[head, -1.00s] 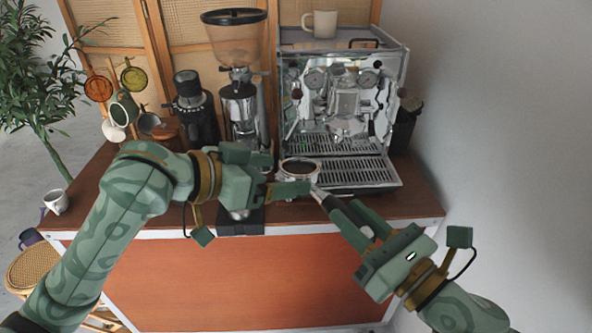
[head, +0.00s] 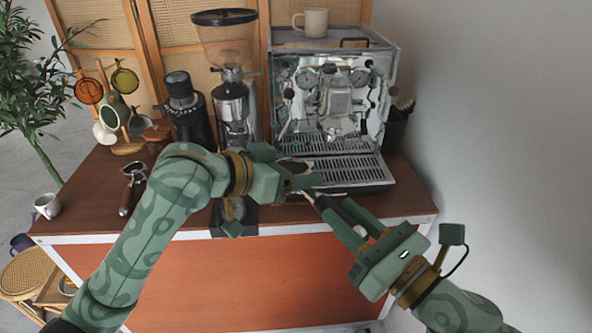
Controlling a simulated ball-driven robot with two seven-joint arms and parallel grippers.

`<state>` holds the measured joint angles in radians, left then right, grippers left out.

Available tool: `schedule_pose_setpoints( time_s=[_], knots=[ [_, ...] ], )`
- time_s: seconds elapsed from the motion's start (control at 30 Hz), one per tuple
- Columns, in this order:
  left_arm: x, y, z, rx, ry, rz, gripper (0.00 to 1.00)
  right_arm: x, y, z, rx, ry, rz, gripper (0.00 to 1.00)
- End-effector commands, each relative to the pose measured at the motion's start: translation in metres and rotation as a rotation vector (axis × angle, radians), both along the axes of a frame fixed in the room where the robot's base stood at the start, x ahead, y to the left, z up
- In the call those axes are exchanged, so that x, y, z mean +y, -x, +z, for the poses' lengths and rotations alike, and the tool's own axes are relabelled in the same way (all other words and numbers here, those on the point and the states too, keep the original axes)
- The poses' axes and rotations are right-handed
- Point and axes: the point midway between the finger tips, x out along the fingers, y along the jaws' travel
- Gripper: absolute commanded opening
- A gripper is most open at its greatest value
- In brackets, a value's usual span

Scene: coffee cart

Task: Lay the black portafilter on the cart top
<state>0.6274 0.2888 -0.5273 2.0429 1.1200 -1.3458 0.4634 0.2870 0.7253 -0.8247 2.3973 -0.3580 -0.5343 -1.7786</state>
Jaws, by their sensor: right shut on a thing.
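The black portafilter is in my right gripper (head: 336,200), which is shut on its dark handle (head: 356,211). Its metal neck points up and left, and its round basket (head: 300,164) is mostly hidden behind my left gripper (head: 298,182). The basket is in front of the espresso machine's drip tray. My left gripper is at the basket, overlapping it in view; whether it touches it or how its fingers stand is unclear. The cart top (head: 92,205) is brown, with a pale front edge.
A second portafilter (head: 130,183) with a brown handle lies on the cart top at left. The espresso machine (head: 335,90), grinder (head: 234,105) and a dark device (head: 188,115) stand at the back. A white cup (head: 47,206) is near the left edge. Bare cart top shows at right (head: 405,192).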

Motion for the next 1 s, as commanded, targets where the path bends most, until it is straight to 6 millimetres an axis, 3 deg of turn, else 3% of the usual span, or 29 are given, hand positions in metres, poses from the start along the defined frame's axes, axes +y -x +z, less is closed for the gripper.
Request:
schedule_pose_setpoints(
  time_s=[0.03, 0.1, 0.37, 0.5, 0.57, 0.67, 0.83, 1.0],
  knots=[
    [-0.008, 0.007, 0.001, 0.003, 0.008, -0.026, 0.21, -0.001, -0.002, 0.002, -0.006, 0.000, -0.004, 0.36],
    [-0.007, 0.007, 0.001, 0.002, 0.009, -0.023, 0.21, -0.001, -0.002, 0.002, -0.005, 0.000, -0.005, 0.53],
    [-0.006, 0.005, 0.002, 0.001, 0.008, -0.019, 0.21, -0.001, -0.002, -0.001, 0.000, 0.002, -0.005, 0.53],
    [-0.005, 0.005, 0.002, 0.001, 0.008, -0.017, 0.21, 0.002, -0.003, -0.019, 0.064, -0.009, -0.003, 0.53],
    [-0.005, 0.004, 0.002, 0.001, 0.008, -0.017, 0.21, 0.005, -0.004, -0.037, 0.130, -0.019, -0.002, 0.53],
    [-0.005, 0.004, 0.002, 0.000, 0.009, -0.016, 0.21, -0.004, -0.026, -0.077, 0.281, -0.096, -0.054, 0.53],
    [-0.005, 0.004, 0.002, 0.000, 0.009, -0.016, 0.21, -0.038, -0.063, -0.167, 0.599, -0.313, -0.209, 0.53],
    [-0.005, 0.004, 0.002, 0.000, 0.008, -0.015, 0.21, -0.079, -0.072, -0.263, 0.891, -0.563, -0.399, 0.53]
  ],
)
